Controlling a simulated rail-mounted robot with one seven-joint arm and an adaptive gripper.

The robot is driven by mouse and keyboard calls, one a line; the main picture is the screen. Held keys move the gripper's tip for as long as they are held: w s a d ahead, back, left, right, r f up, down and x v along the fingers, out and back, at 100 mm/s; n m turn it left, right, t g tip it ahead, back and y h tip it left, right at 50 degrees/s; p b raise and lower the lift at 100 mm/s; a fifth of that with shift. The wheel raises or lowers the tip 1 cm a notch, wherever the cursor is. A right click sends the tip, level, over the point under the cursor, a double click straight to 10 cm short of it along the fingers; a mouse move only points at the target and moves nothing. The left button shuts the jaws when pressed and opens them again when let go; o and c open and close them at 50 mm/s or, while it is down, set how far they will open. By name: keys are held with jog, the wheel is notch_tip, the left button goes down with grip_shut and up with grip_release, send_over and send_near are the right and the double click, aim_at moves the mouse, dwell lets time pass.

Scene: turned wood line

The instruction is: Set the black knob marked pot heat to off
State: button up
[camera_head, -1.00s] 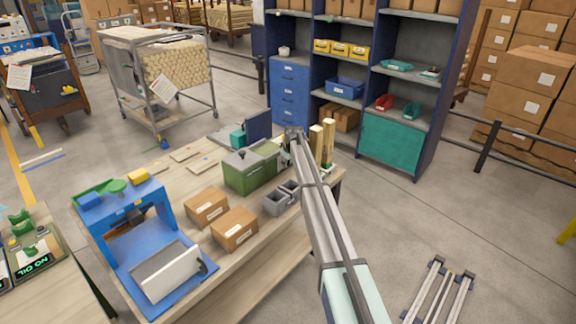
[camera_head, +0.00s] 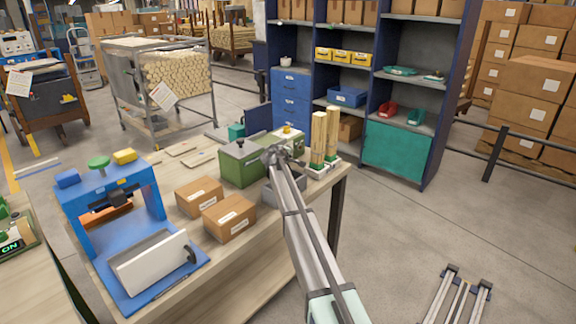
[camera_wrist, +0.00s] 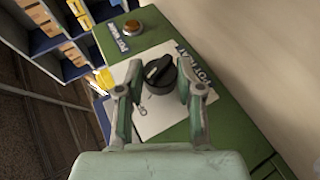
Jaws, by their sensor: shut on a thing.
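The black knob (camera_wrist: 158,73) sits on a pale plate (camera_wrist: 165,118) on top of the green box (camera_wrist: 225,125). A label reading POT HEAT (camera_wrist: 196,64) is beside it. A pale pointer line shows on the knob's top; I cannot tell its exact setting. My gripper (camera_wrist: 157,88) has one finger on each side of the knob and is shut on it. In the head view, my gripper (camera_head: 273,156) is at the green box (camera_head: 242,162), and the arm hides the knob.
An amber button (camera_wrist: 133,27) is on the same green box. Upright wooden posts (camera_head: 324,138) stand close to the right of my gripper. Two cardboard boxes (camera_head: 229,217) and a blue press-like stand (camera_head: 105,210) are on the bench to the left.

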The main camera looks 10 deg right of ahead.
jog(key=shift+f+t+h+b, duration=0.3)
jog(key=shift+t+b, duration=0.1)
jog(key=shift+b, duration=0.7)
jog(key=shift+r+b, duration=0.2)
jog(key=shift+b, duration=0.1)
jog(key=o, duration=1.1)
jog(key=shift+o, duration=0.2)
jog(key=shift+s, duration=0.1)
jog(key=v, duration=1.2)
jog(key=shift+f, duration=0.15)
jog(key=shift+a, duration=0.1)
